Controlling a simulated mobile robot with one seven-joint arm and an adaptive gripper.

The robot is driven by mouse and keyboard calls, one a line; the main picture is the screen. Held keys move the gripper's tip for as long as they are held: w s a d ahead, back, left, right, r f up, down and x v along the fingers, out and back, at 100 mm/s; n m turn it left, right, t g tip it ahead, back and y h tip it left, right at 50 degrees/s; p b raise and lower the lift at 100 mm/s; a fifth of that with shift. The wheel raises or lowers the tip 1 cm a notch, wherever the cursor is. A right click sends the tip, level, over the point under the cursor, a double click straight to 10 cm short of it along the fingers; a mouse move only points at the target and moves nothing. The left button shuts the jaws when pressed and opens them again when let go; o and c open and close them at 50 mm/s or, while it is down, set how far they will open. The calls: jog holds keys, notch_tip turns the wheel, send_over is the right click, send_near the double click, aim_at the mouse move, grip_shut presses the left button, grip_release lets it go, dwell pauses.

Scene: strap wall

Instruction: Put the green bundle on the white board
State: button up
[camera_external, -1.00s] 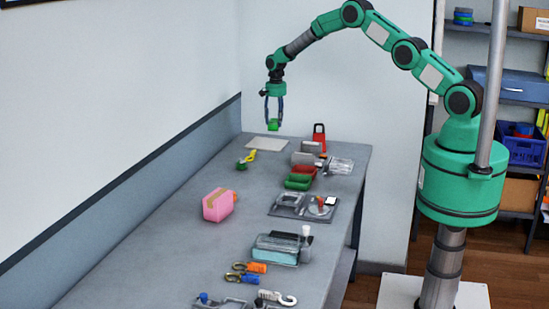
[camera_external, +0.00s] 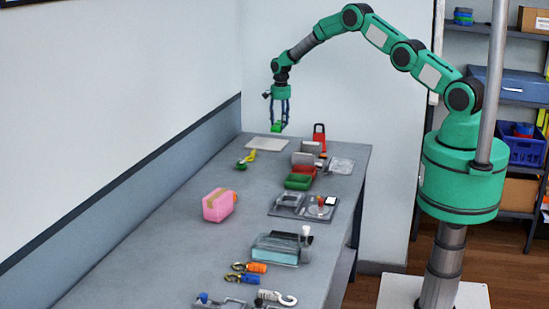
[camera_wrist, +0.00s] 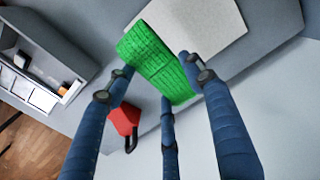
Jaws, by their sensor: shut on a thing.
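The green bundle (camera_wrist: 158,62) is held between the blue fingers of my gripper (camera_wrist: 160,75) in the wrist view. In the external view the bundle (camera_external: 276,127) hangs at the tips of my gripper (camera_external: 279,118), above the far end of the table. The white board (camera_external: 265,144) lies flat on the table near the wall. It also shows in the wrist view (camera_wrist: 215,22), partly hidden behind the bundle. The bundle appears apart from the board and above it, slightly to its right in the external view.
A red padlock-like item (camera_external: 319,136) stands right of the board. A yellow and green strap (camera_external: 246,160) lies in front of it. Green and red bins (camera_external: 298,182), a pink block (camera_external: 218,205) and several hooks lie nearer on the grey table (camera_external: 160,240).

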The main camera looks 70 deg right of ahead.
jog(key=shift+f, duration=1.75)
jog(key=shift+f+p, duration=0.35)
jog(key=shift+f, duration=1.75)
jog(key=shift+f, duration=0.15)
jog(key=o, duration=1.2)
jog(key=shift+r+b, duration=0.6)
jog(key=shift+r, duration=5.6)
